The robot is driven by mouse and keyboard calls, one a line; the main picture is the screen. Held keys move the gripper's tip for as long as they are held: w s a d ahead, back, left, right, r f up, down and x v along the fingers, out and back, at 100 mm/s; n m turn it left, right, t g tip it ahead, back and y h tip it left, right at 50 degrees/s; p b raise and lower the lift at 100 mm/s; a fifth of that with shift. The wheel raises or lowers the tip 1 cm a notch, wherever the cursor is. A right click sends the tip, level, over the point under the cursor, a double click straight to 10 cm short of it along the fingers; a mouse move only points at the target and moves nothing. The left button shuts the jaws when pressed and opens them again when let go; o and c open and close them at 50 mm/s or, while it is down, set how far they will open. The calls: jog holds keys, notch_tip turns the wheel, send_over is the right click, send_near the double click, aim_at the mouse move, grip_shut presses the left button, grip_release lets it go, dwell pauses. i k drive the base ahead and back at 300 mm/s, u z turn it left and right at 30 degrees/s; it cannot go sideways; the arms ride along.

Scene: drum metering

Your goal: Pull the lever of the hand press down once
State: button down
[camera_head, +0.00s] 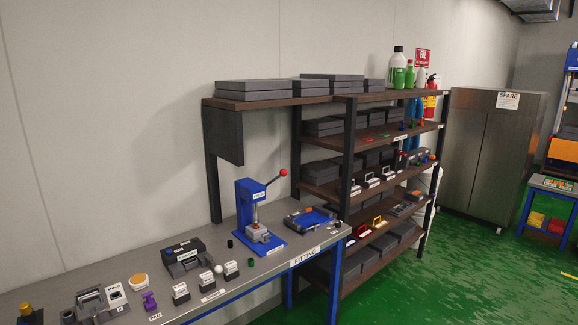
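A blue hand press (245,207) stands upright on the grey bench, right of the picture's centre line of tools. Its lever (276,177) sticks out from the top of the press to the right and slants upward. A red ball knob (283,172) forms the lever's end. A small block (259,233) sits on the press base under the ram. Whether the ram touches it is too small to tell. My gripper is not in view.
The grey bench (128,290) runs along the wall, with small black, white and purple items left of the press. A blue fixture (310,220) stands to its right. A loaded shelf rack (345,110) stands behind. Green floor (440,290) is clear at the lower right.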

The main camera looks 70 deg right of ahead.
aim_at(283, 172)
jog(key=z, duration=0.05)
jog(key=k, duration=1.15)
jog(key=z, duration=0.75)
jog(key=i, duration=1)
jog(key=u, duration=0.05)
